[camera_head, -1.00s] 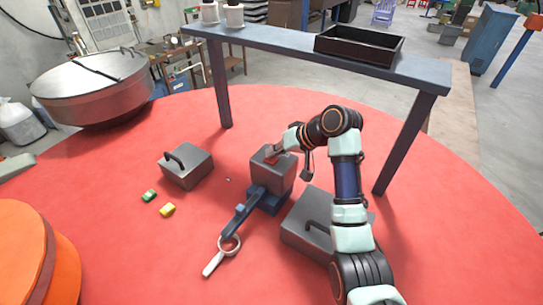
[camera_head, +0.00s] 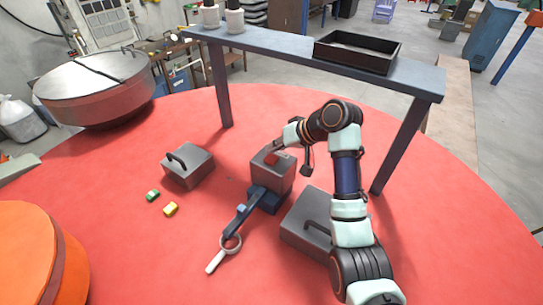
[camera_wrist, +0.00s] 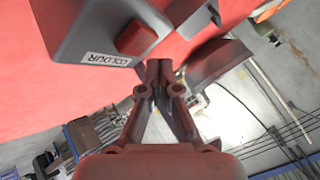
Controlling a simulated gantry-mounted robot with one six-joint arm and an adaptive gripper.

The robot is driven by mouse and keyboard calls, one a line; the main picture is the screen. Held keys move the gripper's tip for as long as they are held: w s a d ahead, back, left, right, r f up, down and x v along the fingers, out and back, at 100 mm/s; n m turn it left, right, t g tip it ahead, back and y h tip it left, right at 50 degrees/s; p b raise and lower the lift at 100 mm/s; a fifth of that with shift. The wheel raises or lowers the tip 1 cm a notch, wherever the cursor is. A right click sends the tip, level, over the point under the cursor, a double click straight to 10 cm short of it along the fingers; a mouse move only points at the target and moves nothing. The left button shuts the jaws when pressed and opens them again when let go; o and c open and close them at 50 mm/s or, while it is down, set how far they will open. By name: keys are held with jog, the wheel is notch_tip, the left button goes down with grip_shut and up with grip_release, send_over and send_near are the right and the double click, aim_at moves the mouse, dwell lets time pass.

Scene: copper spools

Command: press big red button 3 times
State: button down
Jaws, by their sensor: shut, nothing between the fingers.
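A red button (camera_wrist: 136,38) sits on the face of a grey box marked "COLOUR" (camera_wrist: 85,28) in the wrist view. In the head view the grey box (camera_head: 270,178) stands on the red round table, with the red button (camera_head: 280,159) at its top, partly hidden by my gripper. My gripper (camera_head: 272,149) is over the top of this box. In the wrist view my gripper (camera_wrist: 159,64) is shut and empty, its fingertips close beside the button. I cannot tell whether they touch the box.
Grey lidded boxes with handles stand left (camera_head: 188,168) and right (camera_head: 305,225) of the button box. A blue bench (camera_head: 290,52) with a black tray (camera_head: 357,52) spans behind.

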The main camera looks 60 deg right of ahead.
aim_at(273, 159)
notch_tip(273, 159, up, 5)
jog(key=p, duration=0.3)
jog(key=shift+f, duration=0.3)
dwell(0.5)
jog(key=shift+w, duration=0.1)
jog(key=w+a+f+n, duration=0.2)
jog(key=w+a, duration=0.1)
jog(key=a, duration=0.6)
jog(key=w+a+f+n, duration=0.15)
jog(key=w+a, duration=0.25)
jog(key=a, duration=0.6)
jog(key=w+a+f+n, duration=0.2)
jog(key=w+a, duration=0.1)
jog(key=a, duration=0.6)
jog(key=s+a+r+n+t, duration=0.1)
jog(key=s+a, duration=0.3)
jog(key=a, duration=0.6)
jog(key=s+a+r+n+t, duration=0.2)
jog(key=s+a+n, duration=0.1)
jog(key=a, duration=0.7)
jog(key=shift+s+a+t, duration=0.3)
jog(key=shift+s+a, duration=0.05)
jog(key=shift+s, duration=0.45)
